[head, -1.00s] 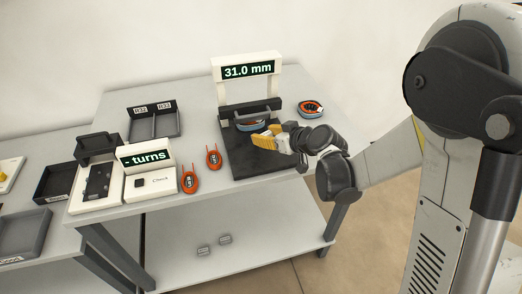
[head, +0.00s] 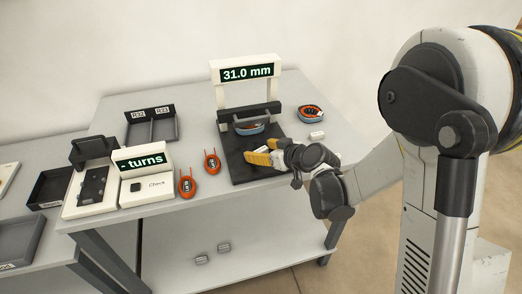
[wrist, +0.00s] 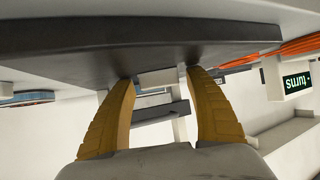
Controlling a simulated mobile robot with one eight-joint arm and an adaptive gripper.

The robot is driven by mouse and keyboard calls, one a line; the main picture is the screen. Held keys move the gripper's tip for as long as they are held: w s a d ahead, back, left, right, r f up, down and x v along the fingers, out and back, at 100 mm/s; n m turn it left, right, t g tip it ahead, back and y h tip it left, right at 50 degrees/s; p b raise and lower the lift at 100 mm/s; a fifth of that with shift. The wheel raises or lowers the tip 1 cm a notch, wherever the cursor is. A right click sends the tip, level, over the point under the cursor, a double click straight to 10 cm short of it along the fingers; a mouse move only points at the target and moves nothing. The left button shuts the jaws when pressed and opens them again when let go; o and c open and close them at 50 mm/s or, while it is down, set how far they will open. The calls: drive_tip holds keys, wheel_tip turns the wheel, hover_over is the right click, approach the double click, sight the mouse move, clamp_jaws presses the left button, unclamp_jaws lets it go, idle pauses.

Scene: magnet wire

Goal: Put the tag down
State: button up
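My gripper (head: 264,151) is low over the front of the black plate (head: 245,175) of the measuring stand. I cannot identify the tag for certain. A small white piece (head: 317,135) lies on the table right of the plate, beside my wrist.
The stand's display (head: 247,72) reads 31.0 mm, with a blue-grey coil (head: 250,128) below it. Another coil (head: 310,112) sits at right. A turns counter (head: 141,158), a white box (head: 149,190) and dark trays (head: 152,125) stand left.

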drive_tip(key=shift+r, duration=0.2)
drive_tip(key=p+v, duration=0.3)
drive_tip(key=v, duration=0.9)
drive_tip(key=shift+f+p, duration=0.15)
drive_tip(key=shift+p, duration=0.2)
drive_tip(key=s+d+r+m+h, duration=0.2)
drive_tip(key=s+d, duration=0.2)
drive_tip(key=s, duration=0.2)
drive_tip(key=s+d+r+m+g+h, duration=0.1)
drive_tip(key=s+d+r+m+h, duration=0.2)
drive_tip(key=s, duration=0.4)
drive_tip(key=s+d+r+m+g+h, duration=0.1)
drive_tip(key=s+d+r+m+h, duration=0.1)
drive_tip(key=s+d, duration=0.3)
drive_tip(key=shift+s+r+m+h, duration=0.3)
drive_tip(key=shift+s+r+m, duration=0.15)
drive_tip(key=shift+s, duration=0.35)
